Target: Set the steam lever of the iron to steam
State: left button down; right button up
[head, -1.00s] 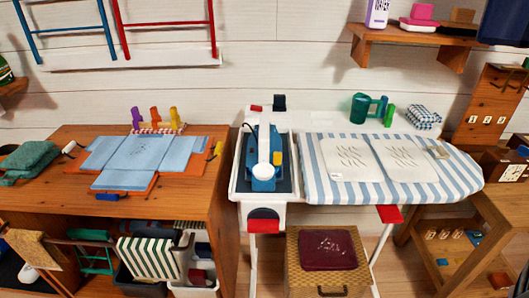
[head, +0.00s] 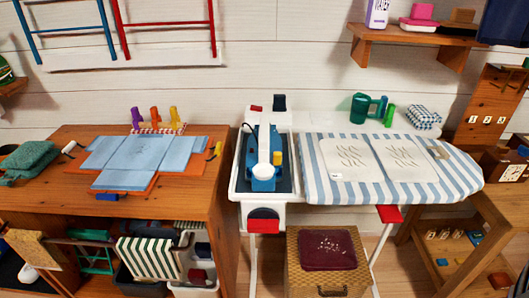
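The iron (head: 262,172) is blue with a white top part. It stands in the white-rimmed tray (head: 235,180) with a dark floor, at the left end of the ironing board. A small yellow piece (head: 277,158) shows on the iron's right side; I cannot tell whether it is the steam lever or how it is set. Neither of my grippers is in the head view.
The striped ironing board (head: 455,178) bears two pale panels. Green bottles and a folded checked cloth (head: 423,116) stand behind it. A wooden dresser (head: 190,190) with a folded blue garment (head: 136,157) is left. A wicker basket (head: 300,270) stands below.

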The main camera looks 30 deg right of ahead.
aim_at(277, 156)
jog(key=u, duration=1.75)
jog(key=k, duration=0.9)
jog(key=z, duration=1.55)
jog(key=i, duration=0.5)
jog(key=z, duration=0.05)
